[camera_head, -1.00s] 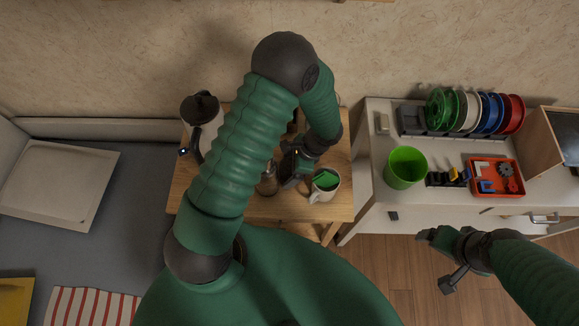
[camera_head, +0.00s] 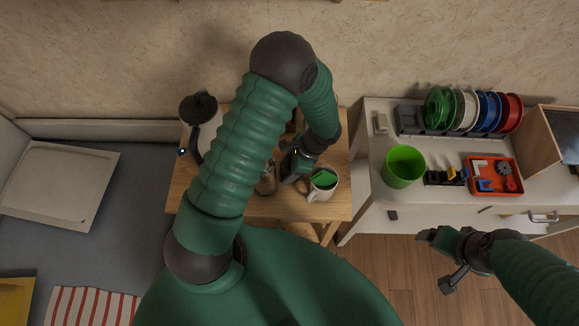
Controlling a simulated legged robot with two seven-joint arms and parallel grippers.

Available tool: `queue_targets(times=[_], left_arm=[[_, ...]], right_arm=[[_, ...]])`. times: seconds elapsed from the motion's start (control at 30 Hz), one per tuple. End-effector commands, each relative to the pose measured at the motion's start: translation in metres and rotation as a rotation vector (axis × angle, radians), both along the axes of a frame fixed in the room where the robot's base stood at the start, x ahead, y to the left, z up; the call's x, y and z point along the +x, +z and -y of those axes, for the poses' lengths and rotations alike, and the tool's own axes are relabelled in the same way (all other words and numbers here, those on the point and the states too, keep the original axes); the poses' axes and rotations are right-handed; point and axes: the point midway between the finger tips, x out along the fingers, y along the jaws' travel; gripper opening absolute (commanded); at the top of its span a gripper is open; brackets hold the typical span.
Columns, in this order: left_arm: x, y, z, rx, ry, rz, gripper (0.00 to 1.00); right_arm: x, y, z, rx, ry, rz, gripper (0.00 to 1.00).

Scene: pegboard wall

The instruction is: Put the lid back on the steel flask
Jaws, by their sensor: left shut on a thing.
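The steel flask (camera_head: 267,181) stands on the small wooden table and is partly hidden by my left arm. My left gripper (camera_head: 288,176) is just right of the flask, pointing down over the table. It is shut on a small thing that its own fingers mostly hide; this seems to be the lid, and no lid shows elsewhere. My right gripper (camera_head: 427,237) hangs over the floor in front of the white cabinet, away from the table. Its fingers are too small to tell whether they are open.
A dark-lidded kettle (camera_head: 203,122) is at the table's left. The wooden table (camera_head: 340,180) is crowded. A green cup (camera_head: 404,167) and red tray (camera_head: 511,190) sit on the white cabinet (camera_head: 385,145).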

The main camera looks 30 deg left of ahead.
Motion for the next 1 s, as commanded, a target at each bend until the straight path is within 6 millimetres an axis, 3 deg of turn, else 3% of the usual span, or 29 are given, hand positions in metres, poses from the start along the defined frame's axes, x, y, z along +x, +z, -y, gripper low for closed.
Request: queue_targets(times=[0.17, 0.37, 0.77, 1.0], left_arm=[[0.0, 0.011, -0.001, -0.001, 0.001, 0.001, 0.22], [0.001, 0.045, 0.0, 0.001, 0.003, 0.005, 0.22], [0.001, 0.136, 0.0, 0.0, 0.002, 0.004, 0.22], [0.001, 0.2, 0.001, 0.0, 0.002, 0.006, 0.22]], right_arm=[[0.0, 0.002, 0.0, 0.0, 0.0, 0.0, 0.84], [0.0, 0.008, 0.0, 0.0, 0.001, 0.0, 0.84], [0.0, 0.02, 0.0, 0.0, 0.0, 0.0, 0.84], [0.0, 0.029, 0.0, 0.0, 0.0, 0.0, 0.84]])
